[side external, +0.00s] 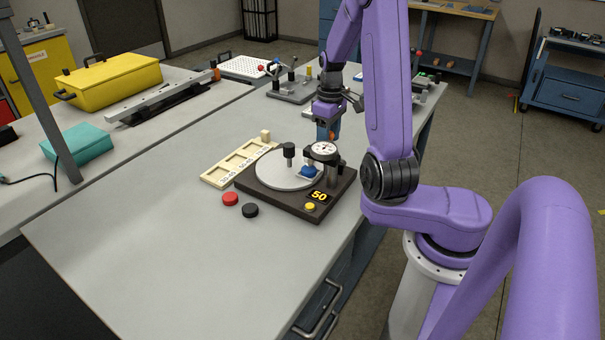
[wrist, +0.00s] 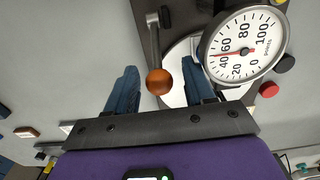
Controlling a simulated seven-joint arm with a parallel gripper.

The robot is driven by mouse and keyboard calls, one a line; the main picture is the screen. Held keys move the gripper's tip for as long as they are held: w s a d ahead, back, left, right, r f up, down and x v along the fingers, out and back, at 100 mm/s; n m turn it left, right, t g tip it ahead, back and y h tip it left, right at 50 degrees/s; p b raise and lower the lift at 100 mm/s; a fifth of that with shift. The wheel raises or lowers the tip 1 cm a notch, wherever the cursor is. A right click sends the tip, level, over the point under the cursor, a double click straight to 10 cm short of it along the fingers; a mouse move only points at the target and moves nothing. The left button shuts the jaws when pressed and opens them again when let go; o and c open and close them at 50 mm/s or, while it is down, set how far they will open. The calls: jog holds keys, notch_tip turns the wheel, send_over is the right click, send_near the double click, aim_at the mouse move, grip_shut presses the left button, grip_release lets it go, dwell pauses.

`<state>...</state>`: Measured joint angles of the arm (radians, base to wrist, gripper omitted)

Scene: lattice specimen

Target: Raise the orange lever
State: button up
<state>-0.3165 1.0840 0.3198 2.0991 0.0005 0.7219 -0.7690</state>
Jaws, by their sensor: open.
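The orange lever's round knob (wrist: 160,82) shows in the wrist view between my gripper's two blue fingers, with a gap on either side. Its grey rod (wrist: 154,40) runs up to a dark pivot near the top. My gripper (wrist: 163,72) is open around the knob and holds nothing. In the side view my gripper (side external: 328,130) points down just behind the dial gauge (side external: 322,151), and a small orange spot of the knob (side external: 331,136) shows at its fingertips. The dial gauge (wrist: 243,47) also shows close beside the right finger in the wrist view.
The tester has a dark base (side external: 270,198), a pale round plate (side external: 272,177), a yellow 50 readout (side external: 319,196) and a yellow button (side external: 310,206). A red puck (side external: 230,198) and black puck (side external: 250,210) lie in front, a labelled wooden tray (side external: 222,177) beside. The near bench is clear.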

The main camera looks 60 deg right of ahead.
jog(key=shift+r, duration=2.75)
jog(key=shift+o, duration=0.4)
